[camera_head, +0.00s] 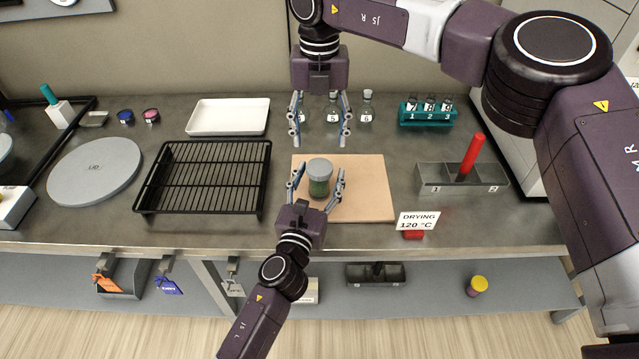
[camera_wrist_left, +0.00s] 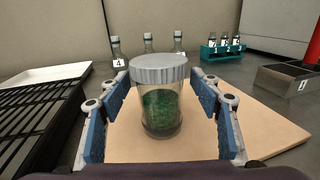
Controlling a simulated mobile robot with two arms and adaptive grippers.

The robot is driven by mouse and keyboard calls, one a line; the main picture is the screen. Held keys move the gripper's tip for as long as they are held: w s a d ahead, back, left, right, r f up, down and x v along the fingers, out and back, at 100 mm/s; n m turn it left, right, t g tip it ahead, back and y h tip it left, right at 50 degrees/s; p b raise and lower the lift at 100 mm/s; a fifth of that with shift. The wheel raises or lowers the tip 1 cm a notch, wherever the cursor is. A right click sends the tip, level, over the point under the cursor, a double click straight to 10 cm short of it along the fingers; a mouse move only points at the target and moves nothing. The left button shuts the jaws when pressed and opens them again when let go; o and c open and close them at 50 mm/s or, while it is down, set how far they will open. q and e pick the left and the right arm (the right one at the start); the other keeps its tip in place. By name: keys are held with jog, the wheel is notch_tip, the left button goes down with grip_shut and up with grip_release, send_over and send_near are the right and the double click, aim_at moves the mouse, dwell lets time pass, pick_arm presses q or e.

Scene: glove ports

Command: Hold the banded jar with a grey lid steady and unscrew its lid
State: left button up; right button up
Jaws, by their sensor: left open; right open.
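The jar (camera_head: 319,186) stands upright on a tan board (camera_head: 370,190). It is clear, with green contents and a grey ribbed lid (camera_head: 320,168) on top. In the left wrist view the jar (camera_wrist_left: 160,112) is in the middle, with its lid (camera_wrist_left: 159,68) seated; I cannot make out a band. My left gripper (camera_head: 316,182) is open, its fingers on either side of the jar with gaps showing in the left wrist view (camera_wrist_left: 163,115). My right gripper (camera_head: 320,138) is open and empty, pointing down above and behind the jar.
A black wire rack (camera_head: 205,178) stands left of the board and a white tray (camera_head: 228,117) behind it. Stoppered bottles (camera_head: 366,107) stand behind the right gripper. At the right are a teal vial rack (camera_head: 428,115), a grey divided bin (camera_head: 462,178) and a drying sign (camera_head: 417,221).

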aim_at(319, 167)
pick_arm(q)
jog(key=shift+c, duration=0.5)
grip_shut()
pick_arm(e)
jog(key=m, duration=0.4)
jog(key=shift+a, duration=0.1)
jog(key=m, duration=0.5)
jog(key=shift+s+f+m, duration=0.1)
jog(key=shift+m, duration=0.2)
jog(key=m, duration=0.8)
jog(key=shift+f, duration=3.95)
jog(key=shift+c, duration=0.6)
